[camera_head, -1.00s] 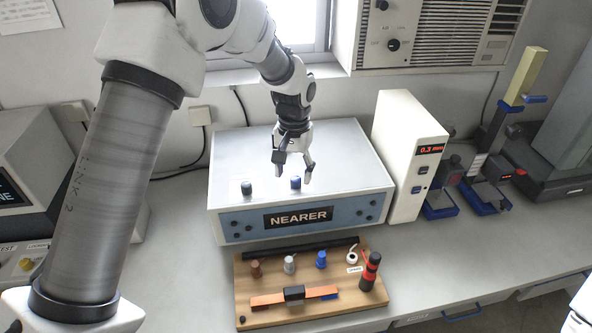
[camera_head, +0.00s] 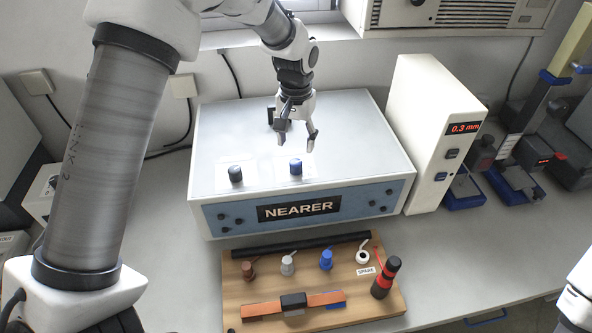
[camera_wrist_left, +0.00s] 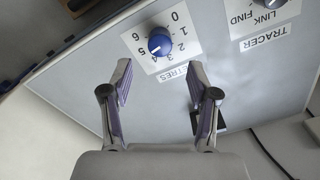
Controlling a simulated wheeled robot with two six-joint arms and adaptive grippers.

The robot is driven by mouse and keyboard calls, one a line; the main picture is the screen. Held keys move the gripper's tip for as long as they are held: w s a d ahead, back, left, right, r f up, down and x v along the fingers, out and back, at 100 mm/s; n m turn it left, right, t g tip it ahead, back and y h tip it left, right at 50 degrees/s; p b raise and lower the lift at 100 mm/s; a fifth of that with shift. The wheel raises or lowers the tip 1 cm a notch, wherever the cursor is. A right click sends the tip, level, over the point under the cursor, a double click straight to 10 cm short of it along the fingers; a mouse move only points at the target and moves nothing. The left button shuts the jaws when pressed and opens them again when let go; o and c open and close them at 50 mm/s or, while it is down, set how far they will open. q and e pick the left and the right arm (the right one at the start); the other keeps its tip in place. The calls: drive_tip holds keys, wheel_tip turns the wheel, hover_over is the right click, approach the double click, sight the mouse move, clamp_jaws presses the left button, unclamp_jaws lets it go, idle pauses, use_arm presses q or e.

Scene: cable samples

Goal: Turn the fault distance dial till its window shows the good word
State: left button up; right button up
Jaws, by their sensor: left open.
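The fault distance dial is a blue knob (camera_head: 296,167) on top of the grey tester box (camera_head: 345,115). In the left wrist view the blue knob (camera_wrist_left: 160,42) sits on a white scale plate numbered 0 to 6; its pale mark seems to point toward the 5 side. The window (camera_head: 298,209) on the box's blue front reads NEARER. My left gripper (camera_head: 295,140) is open and empty, behind and above the knob, not touching it. In the left wrist view its spread fingers (camera_wrist_left: 160,77) stand apart below the dial. My right gripper is not in view.
A grey tracer knob (camera_head: 235,174) stands left of the dial. A wooden board (camera_head: 250,288) with terminals and a cable sample lies in front of the box. A white gauge (camera_head: 428,140) reading 0.3 mm stands at the right. Bench is clear at front right.

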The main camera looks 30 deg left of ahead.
sight(296, 162)
use_arm(q)
wheel_tip(296, 162, down, 7)
drive_tip(key=shift+f+p, duration=0.1)
drive_tip(key=shift+p, duration=1.05)
drive_tip(key=shift+w+f, duration=0.1)
drive_tip(key=shift+f, duration=0.2)
drive_tip(key=shift+r, duration=0.1)
clamp_jaws()
